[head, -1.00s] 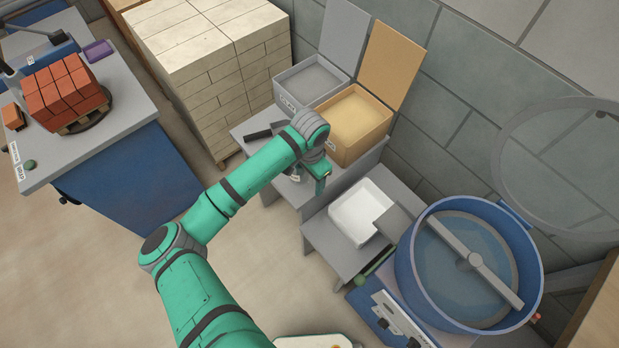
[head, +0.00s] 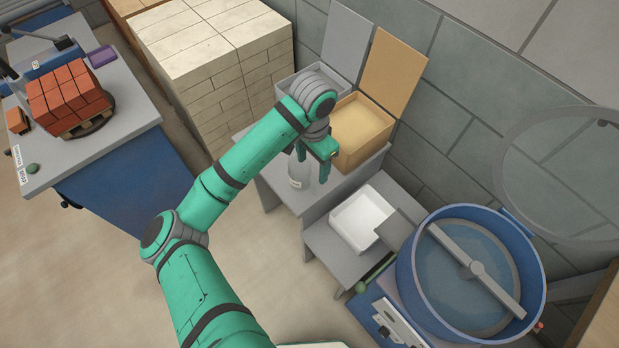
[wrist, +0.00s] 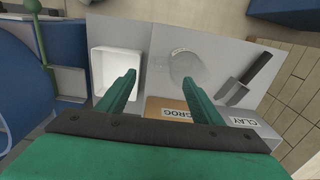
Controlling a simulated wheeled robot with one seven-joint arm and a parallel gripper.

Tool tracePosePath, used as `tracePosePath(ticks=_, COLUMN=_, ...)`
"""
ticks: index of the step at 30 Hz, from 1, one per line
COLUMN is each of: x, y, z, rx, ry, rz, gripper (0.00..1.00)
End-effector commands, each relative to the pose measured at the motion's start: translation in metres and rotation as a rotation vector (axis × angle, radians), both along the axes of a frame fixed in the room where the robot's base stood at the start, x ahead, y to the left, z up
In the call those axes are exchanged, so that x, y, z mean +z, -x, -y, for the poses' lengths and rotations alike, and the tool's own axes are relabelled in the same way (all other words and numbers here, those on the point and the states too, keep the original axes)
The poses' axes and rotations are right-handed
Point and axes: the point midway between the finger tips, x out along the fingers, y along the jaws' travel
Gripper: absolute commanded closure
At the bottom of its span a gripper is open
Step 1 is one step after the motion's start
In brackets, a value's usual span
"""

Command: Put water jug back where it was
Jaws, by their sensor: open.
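The water jug (head: 299,172) is a clear, pale vessel standing upright on the grey stand (head: 275,191), in front of the lidded bins. In the wrist view the jug (wrist: 186,66) sits between a white tray and a trowel, just beyond the tip of my right finger. My gripper (head: 313,166) is open and empty, above the stand and close to the jug. Part of the jug is hidden behind my gripper in the head view.
A tan bin (head: 357,151) labelled GROG and a grey clay bin stand behind, lids up. A white tray (head: 345,231) is on the lower stand, beside a blue mixer drum (head: 402,277). A trowel (wrist: 240,86) lies beside the jug. Pale brick stacks (head: 200,62) stand left.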

Motion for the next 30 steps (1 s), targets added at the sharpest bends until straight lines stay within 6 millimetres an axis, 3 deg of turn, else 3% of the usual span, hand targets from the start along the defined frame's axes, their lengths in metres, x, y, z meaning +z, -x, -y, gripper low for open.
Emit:
tracePosePath(ticks=4, x=-0.004, y=-0.002, z=0.039, rx=-0.005, ry=0.110, rz=0.037, gripper=0.40)
tracePosePath(ticks=8, x=-0.005, y=-0.005, z=0.098, rx=0.003, ry=0.290, rz=0.102, gripper=0.40)
tracePosePath(ticks=12, x=0.003, y=-0.008, z=0.154, rx=0.036, ry=0.486, rz=0.173, gripper=0.40)
tracePosePath(ticks=18, x=0.021, y=-0.009, z=0.219, rx=0.124, ry=0.757, rz=0.268, gripper=0.40)
tracePosePath(ticks=24, x=0.039, y=-0.009, z=0.254, rx=0.259, ry=0.987, rz=0.361, gripper=0.40)
tracePosePath(ticks=30, x=0.043, y=-0.006, z=0.260, rx=0.432, ry=1.154, rz=0.453, gripper=0.40)
